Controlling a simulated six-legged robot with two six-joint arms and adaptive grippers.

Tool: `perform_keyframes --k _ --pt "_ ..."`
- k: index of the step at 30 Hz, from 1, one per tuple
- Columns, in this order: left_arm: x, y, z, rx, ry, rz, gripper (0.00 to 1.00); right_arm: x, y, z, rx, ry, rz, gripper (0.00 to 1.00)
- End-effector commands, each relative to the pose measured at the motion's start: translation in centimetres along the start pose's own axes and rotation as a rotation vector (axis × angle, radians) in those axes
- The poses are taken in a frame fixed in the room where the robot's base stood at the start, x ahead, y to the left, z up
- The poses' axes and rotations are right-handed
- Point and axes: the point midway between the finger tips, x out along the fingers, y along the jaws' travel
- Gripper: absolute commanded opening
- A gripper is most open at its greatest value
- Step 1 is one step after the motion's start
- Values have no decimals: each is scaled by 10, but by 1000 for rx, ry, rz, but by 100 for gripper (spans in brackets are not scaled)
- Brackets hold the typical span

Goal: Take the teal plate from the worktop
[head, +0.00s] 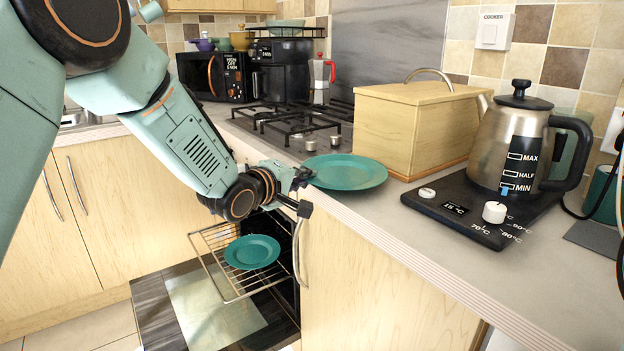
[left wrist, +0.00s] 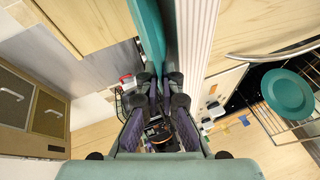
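The teal plate (head: 345,172) lies nearly flat on the worktop (head: 420,232), close to its front edge, left of the wooden bread bin. My left gripper (head: 300,178) is at the plate's left rim. In the left wrist view the plate (left wrist: 148,30) shows edge-on, and its rim runs down between my two drawn-in fingers (left wrist: 160,88). The fingers look shut on the rim, with the worktop edge (left wrist: 195,35) just beside them. The fingertips are small and partly hidden in the head view. My right gripper is not in view.
A second teal plate (head: 252,252) lies on the pulled-out oven rack (head: 212,262) below; it also shows in the wrist view (left wrist: 287,92). The bread bin (head: 415,125) stands close behind the worktop plate. A kettle (head: 515,140) is to the right, the hob (head: 290,125) behind left.

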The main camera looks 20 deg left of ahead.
Motion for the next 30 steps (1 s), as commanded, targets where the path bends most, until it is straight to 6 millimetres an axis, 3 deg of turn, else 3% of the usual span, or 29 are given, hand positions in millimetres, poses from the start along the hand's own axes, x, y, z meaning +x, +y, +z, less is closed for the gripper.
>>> perform_keyframes --k 11,30 --pt "-18 73 -19 2 3 9 0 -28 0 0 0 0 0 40" --pt "-56 224 -56 1 1 7 0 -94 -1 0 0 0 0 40"
